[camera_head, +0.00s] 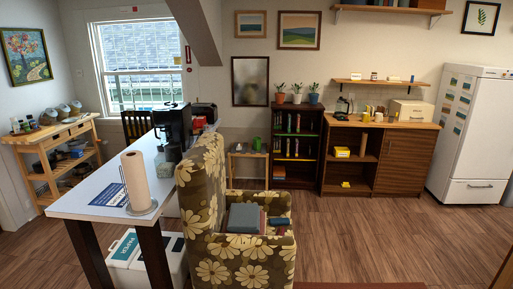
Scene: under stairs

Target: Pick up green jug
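A small green object (257,144) stands on a low wooden side table (248,154) against the back wall, left of the dark bookcase. It may be the green jug, but it is too small to tell its handle or spout. The patterned armchair in front stands clear of it in the picture. Neither of my grippers is in view.
A floral armchair (203,188) with books on its seat stands in the middle foreground. A white table (96,201) with a paper towel roll (136,178) is on the left. A bookcase (279,127) and cabinet (399,162) line the back. Open wooden floor (370,225) lies at right.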

